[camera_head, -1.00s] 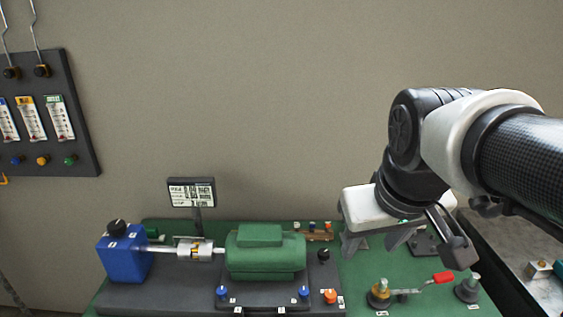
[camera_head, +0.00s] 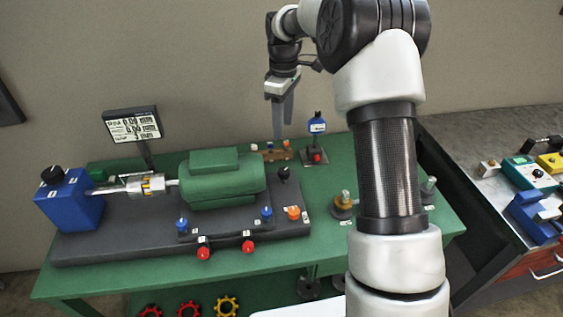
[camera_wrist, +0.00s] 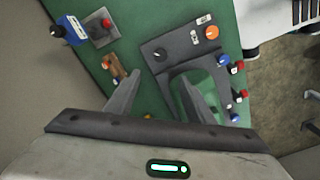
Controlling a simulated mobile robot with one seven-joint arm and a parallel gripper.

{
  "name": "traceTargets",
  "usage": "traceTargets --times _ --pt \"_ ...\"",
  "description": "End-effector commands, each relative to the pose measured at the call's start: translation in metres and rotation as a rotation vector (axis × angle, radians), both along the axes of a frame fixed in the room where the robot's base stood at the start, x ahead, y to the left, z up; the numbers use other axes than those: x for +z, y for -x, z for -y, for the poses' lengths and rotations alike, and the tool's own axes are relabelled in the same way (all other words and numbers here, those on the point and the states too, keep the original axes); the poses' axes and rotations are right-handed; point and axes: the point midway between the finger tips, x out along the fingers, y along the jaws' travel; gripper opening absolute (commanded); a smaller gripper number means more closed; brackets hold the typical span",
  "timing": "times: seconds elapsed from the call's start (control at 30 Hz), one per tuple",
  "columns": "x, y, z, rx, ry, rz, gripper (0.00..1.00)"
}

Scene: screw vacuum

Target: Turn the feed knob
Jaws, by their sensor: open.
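No label readable as the feed knob shows, so I cannot tell which knob it is. A black knob (camera_head: 283,173) and an orange knob (camera_head: 293,213) sit on the dark base right of the green motor (camera_head: 222,180). In the wrist view they are the black knob (camera_wrist: 160,54) and orange knob (camera_wrist: 212,32). Another black knob (camera_head: 52,174) tops the blue box at the left. My gripper (camera_head: 280,132) is above the table's back, beyond the motor, pointing down. In the wrist view my gripper (camera_wrist: 158,93) has its fingers apart with nothing held.
A display (camera_head: 132,127) stands behind the blue box. A small brown rack (camera_head: 271,154) and a blue-topped post (camera_head: 317,138) are at the table's back. Red knobs (camera_head: 248,246) line the front. My arm covers the table's right part. A side bench (camera_head: 480,150) stands right.

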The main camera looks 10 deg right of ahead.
Motion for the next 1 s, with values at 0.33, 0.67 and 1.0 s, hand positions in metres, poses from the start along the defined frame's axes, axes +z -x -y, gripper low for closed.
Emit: traceTargets --times 0.33,0.67,1.0 --pt "-0.063 0.002 0.000 -0.001 0.002 -0.005 0.49" --pt "-0.133 0.001 0.000 -0.003 0.000 -0.002 0.49" --pt "-0.168 0.001 0.000 -0.003 0.001 0.000 0.49"
